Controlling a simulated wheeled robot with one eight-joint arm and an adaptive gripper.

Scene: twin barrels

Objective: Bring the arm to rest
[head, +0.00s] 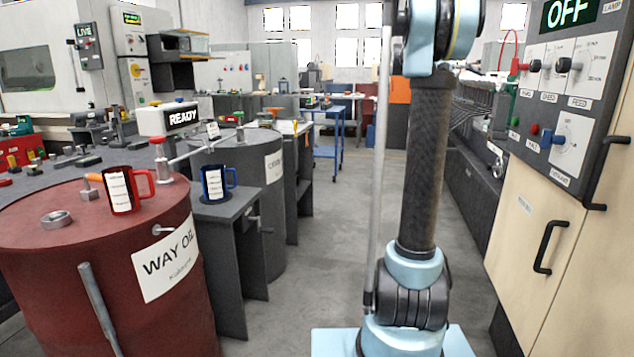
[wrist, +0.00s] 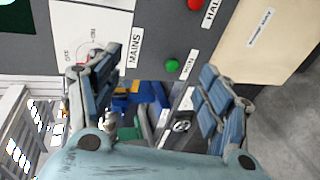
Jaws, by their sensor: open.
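My arm (head: 430,165) stands upright in the middle of the head view, over its light-blue base. Its upper end runs out of the top of that view, so my gripper does not show there. In the wrist view my gripper (wrist: 160,63) is open, its two blue-padded fingers wide apart with nothing between them. Beyond the fingers is a grey control panel (wrist: 150,42) with a green button (wrist: 172,66), a red button (wrist: 195,3) and a label reading MAINS. A dial near the left finger is partly hidden.
A red WAY OIL barrel (head: 100,265) on the left bears a red mug (head: 118,190). A blue mug (head: 213,184) sits on a small grey stand. The central floor is clear.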

